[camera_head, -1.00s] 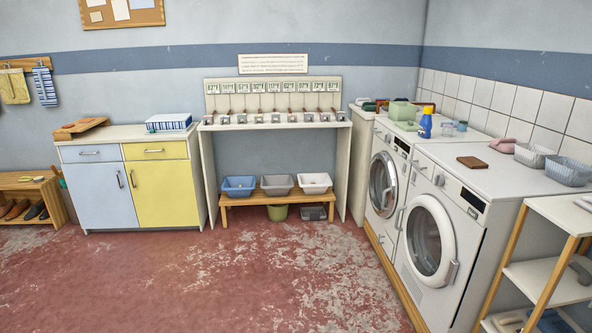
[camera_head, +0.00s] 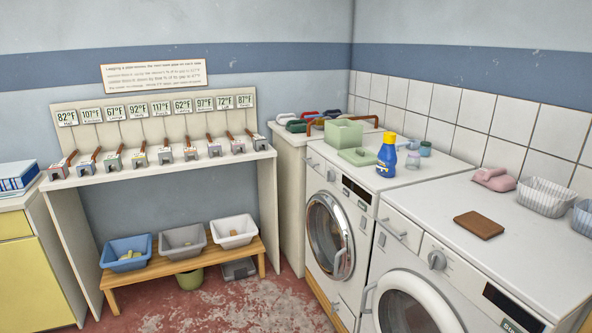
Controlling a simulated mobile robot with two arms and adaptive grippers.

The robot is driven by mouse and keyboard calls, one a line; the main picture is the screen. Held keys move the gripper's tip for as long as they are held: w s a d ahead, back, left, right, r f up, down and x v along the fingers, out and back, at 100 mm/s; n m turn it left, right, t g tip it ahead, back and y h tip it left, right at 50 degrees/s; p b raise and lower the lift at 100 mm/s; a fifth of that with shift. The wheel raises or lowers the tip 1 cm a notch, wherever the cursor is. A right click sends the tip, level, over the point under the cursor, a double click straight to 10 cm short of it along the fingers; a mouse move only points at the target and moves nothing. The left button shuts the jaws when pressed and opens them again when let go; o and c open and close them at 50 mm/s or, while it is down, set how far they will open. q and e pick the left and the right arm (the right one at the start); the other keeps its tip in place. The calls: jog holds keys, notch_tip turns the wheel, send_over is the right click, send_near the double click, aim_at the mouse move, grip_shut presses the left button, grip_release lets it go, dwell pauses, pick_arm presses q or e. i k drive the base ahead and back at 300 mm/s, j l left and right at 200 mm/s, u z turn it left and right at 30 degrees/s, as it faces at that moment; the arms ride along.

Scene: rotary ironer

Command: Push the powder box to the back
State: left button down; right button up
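No box in view is labelled clearly enough to tell that it is the powder box. A light green box (camera_head: 343,133) stands on top of the farther washing machine (camera_head: 350,165), towards its back left. A flat light green piece (camera_head: 360,156) lies in front of it, and a blue bottle with a yellow cap (camera_head: 387,160) stands to its right. A blue and white box (camera_head: 14,178) lies on the yellow cabinet at the left edge, partly cut off. Neither of my grippers is in view.
Small jars (camera_head: 413,160) stand near the tiled wall. A low bench (camera_head: 185,266) holds three tubs. Reddish worn floor (camera_head: 250,305) is clear in front.

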aim_at(342, 134)
jog(key=i, duration=1.7)
jog(key=j+u, duration=0.05)
jog(key=j, duration=0.05)
